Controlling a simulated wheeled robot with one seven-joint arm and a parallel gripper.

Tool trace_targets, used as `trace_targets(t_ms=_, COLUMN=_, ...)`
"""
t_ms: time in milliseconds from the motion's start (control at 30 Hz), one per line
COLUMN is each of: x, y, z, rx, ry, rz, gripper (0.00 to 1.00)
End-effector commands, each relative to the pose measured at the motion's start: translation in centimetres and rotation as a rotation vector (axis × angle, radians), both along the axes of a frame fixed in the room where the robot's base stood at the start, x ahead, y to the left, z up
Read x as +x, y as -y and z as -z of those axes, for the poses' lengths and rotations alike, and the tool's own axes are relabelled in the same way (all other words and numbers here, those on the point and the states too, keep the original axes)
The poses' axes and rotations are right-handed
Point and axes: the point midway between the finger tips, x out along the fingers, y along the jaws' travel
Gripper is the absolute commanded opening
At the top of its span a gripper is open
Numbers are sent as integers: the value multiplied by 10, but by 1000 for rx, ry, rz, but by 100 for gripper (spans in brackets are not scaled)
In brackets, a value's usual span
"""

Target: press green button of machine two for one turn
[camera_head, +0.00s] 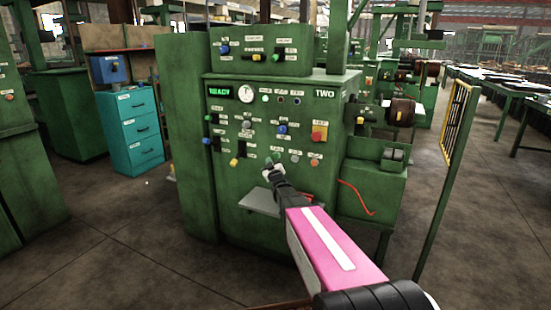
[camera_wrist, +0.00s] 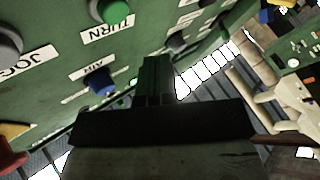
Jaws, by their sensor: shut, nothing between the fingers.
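Machine two (camera_head: 188,130) is a green cabinet with "TWO" at the upper right of its panel and a lit green "READY" display (camera_head: 219,91). A green button (camera_head: 276,157) shows low on the panel, just above my gripper (camera_head: 271,168) in the head view. In the wrist view, the green button (camera_wrist: 113,8), labelled "TURN", is at the top, partly cut off. My gripper (camera_wrist: 153,66) is shut and empty, its tips close to the panel, below and right of the button there. I cannot tell whether they touch the panel.
A blue "AIR" knob (camera_wrist: 100,83) and a grey "JOG" button (camera_wrist: 8,47) are near the green button. A red-on-yellow stop button (camera_head: 319,132) is higher right. A grey shelf (camera_head: 258,201) juts out below the panel. A yellow-framed guard (camera_head: 455,120) stands right; floor at left is clear.

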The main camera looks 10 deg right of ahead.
Motion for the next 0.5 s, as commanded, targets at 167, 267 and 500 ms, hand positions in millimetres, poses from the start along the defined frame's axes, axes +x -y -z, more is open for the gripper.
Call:
trace_targets(t_ms=167, x=18, y=12, z=0, rx=-1, ry=1, rz=1, gripper=0)
trace_targets(t_ms=267, x=24, y=16, z=0, rx=-1, ry=0, rz=0, gripper=0)
trace_targets(t_ms=500, x=28, y=20, z=0, rx=-1, ry=0, rz=0, gripper=0)
